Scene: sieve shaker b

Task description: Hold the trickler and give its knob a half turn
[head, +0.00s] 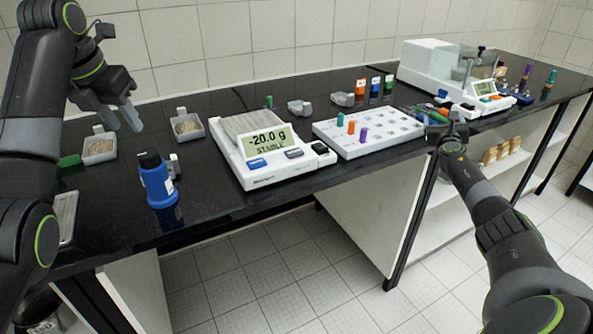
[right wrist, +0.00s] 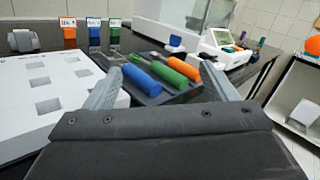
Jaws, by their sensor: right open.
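I cannot tell for sure which thing is the trickler, and no knob is clear. A blue bottle-like body (head: 157,184) with a black top stands upright near the front edge at the left, with a small grey part (head: 174,165) beside it. My left gripper (head: 122,118) is above the bench, up and left of the blue body, with fingers apart and empty. My right gripper (head: 446,126) is at the bench's front edge. In the right wrist view its fingers (right wrist: 162,76) are wide apart, with blue (right wrist: 142,78), green (right wrist: 168,73) and orange (right wrist: 184,68) handles beyond and between them.
A balance (head: 262,163) reads -20.0 g. A white board (head: 367,134) with colored vials stands right of it. A draft-shield balance (head: 430,66) is at the back right. Two small sample trays (head: 100,149) (head: 187,127) lie at the left. The bench front is bare between bottle and balance.

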